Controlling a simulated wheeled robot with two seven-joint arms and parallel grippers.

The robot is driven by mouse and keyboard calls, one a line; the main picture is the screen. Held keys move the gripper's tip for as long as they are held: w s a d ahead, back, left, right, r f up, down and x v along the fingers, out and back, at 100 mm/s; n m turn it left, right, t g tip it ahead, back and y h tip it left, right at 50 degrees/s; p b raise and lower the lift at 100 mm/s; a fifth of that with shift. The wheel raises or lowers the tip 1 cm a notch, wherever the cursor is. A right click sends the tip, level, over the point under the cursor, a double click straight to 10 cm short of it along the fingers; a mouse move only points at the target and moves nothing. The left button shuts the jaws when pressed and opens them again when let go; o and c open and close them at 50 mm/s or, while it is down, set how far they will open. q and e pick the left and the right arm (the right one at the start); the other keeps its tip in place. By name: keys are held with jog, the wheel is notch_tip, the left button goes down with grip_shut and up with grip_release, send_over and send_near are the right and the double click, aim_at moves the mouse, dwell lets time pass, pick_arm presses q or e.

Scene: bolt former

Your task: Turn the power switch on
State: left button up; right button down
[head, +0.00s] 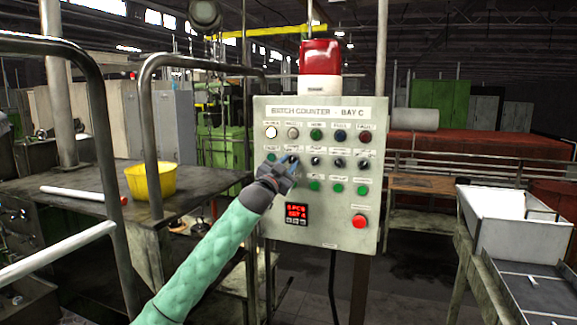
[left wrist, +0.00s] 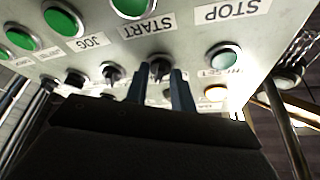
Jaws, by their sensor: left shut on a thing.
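The control panel (head: 330,215), titled "BATCH COUNTER - BAY C", stands upright in the middle of the head view. Its second row has a green button at the left and several black rotary knobs. The second control from the left is a black knob (left wrist: 160,67), seen in the left wrist view; its label is hidden, so I cannot read whether it says power. My left gripper (head: 288,162) is at this knob, with its two blue fingers (left wrist: 162,88) shut on either side of it. My arm and hand hide part of the panel's left side. My right gripper is not in view.
A white lamp (head: 271,132) glows at the panel's top left. The red display (head: 297,213) is lit. A red button (head: 359,221) sits at lower right. Neighbouring knobs (left wrist: 112,73) and the green reset button (left wrist: 222,56) are close beside the fingers. A yellow bucket (head: 153,182) stands left.

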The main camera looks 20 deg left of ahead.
pick_arm(q)
jog(key=shift+m, duration=0.3)
jog(key=o, duration=1)
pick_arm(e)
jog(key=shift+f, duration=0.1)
pick_arm(q)
jog(key=shift+s+f, duration=0.2)
jog(key=shift+s, duration=0.05)
jog(key=b+v, duration=0.4)
jog(key=v, duration=0.3)
jog(key=shift+s+a+r, duration=0.1)
jog(key=shift+a, duration=0.05)
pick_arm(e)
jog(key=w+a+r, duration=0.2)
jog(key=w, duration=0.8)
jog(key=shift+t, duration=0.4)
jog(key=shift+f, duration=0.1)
